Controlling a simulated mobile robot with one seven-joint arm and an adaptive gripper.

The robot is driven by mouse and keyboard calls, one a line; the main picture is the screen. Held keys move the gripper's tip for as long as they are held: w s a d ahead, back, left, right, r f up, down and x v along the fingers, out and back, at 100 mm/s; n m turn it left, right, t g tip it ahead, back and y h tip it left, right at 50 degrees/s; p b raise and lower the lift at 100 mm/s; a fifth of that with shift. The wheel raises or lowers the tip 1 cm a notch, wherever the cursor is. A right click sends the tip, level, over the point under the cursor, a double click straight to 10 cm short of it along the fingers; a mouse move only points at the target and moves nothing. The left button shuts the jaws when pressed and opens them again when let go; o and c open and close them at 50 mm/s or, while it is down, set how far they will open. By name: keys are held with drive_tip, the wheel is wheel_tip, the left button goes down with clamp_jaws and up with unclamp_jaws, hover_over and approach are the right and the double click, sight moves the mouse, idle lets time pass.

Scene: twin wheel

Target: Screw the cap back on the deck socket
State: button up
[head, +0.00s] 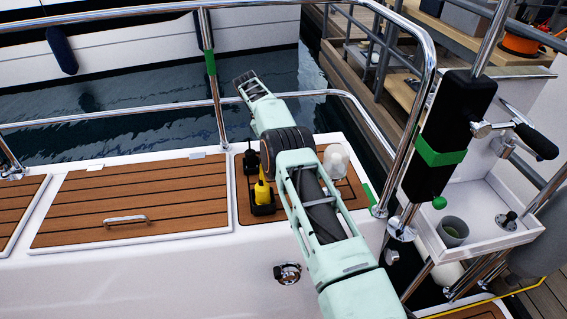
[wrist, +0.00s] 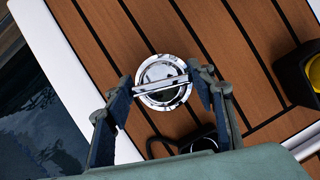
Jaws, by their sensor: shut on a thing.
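In the wrist view the shiny chrome cap (wrist: 162,71), with a raised bar across its face, is between the two dark fingers of my gripper (wrist: 161,86). My gripper is shut on it. The cap is over the teak deck, and any deck socket under it is hidden. I cannot tell whether the cap is seated or held just above the deck. A thin black cord loop lies just below the cap in the picture. In the head view my own arm covers this spot, and I cannot make out the cap or fingertips there.
A yellow-topped black item (head: 263,193) stands on the teak panel; it also shows at the wrist view's right edge (wrist: 314,73). A black item (head: 251,160) is beside it. A whitish dome (head: 336,160) stands right of my arm. Chrome rails (head: 214,85) border the deck.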

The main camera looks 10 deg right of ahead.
idle(0.3)
drive_tip(key=o, duration=1.4)
drive_tip(key=shift+o, duration=0.2)
drive_tip(key=o, duration=0.4)
drive_tip(key=shift+r+n+p, duration=0.2)
drive_tip(key=shift+n+p, duration=0.1)
drive_tip(key=shift+p, duration=0.35)
